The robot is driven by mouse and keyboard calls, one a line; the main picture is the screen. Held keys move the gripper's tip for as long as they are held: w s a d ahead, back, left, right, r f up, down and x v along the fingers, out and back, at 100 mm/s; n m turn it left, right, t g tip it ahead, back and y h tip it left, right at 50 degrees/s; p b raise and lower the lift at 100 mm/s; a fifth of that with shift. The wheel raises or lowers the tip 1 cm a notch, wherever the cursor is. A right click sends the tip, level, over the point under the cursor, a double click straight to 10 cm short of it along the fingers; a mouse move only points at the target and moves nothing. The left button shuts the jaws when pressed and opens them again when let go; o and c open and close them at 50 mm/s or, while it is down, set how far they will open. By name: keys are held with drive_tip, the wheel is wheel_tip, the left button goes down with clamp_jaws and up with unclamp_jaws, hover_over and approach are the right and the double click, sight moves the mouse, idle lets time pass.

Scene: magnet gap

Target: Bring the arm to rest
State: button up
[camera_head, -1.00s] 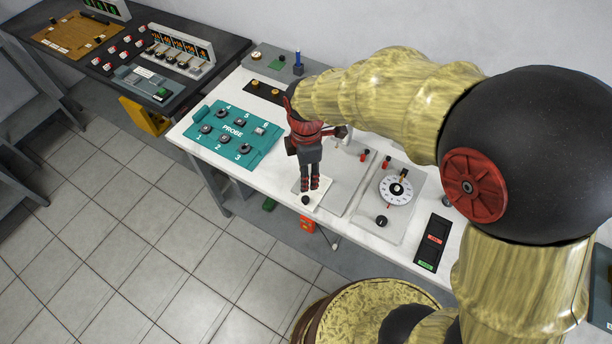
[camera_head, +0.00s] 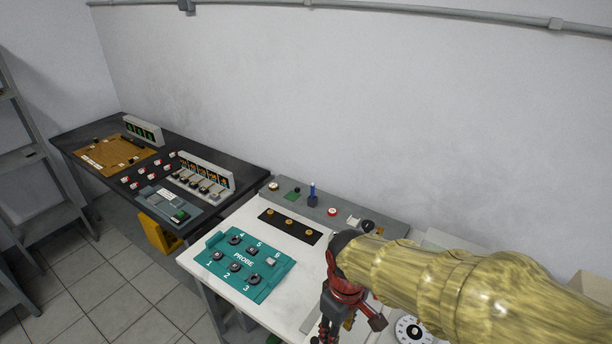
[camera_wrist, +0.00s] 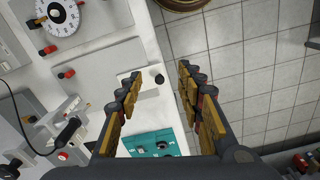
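My gripper (camera_wrist: 160,72) is open in the wrist view, with nothing between its two black and wood-coloured fingers. It points down over the bench's front edge, with floor tiles seen beyond the right finger. A small white plate (camera_wrist: 150,80) with a black knob lies below, between the fingertips in the picture. In the head view my gripper (camera_head: 327,335) is at the bottom edge and its fingertips are cut off. My arm reaches in from the right.
The white bench (camera_head: 213,262) carries the teal PROBE panel (camera_head: 262,283), left of my gripper in the head view. A white dial (camera_wrist: 62,17) and a black handle with a cord (camera_wrist: 68,132) show in the wrist view. A dark table (camera_head: 236,171) with devices stands further left.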

drive_tip(key=s+d+r+m+t, duration=0.2)
drive_tip(key=s+d+r+m, duration=0.2)
drive_tip(key=r, duration=0.3)
drive_tip(key=s+d+r+m+t, duration=0.3)
drive_tip(key=s+d+r+m, duration=0.1)
drive_tip(key=d+r, duration=0.3)
drive_tip(key=shift+d+r, duration=0.3)
drive_tip(key=shift+r, duration=0.2)
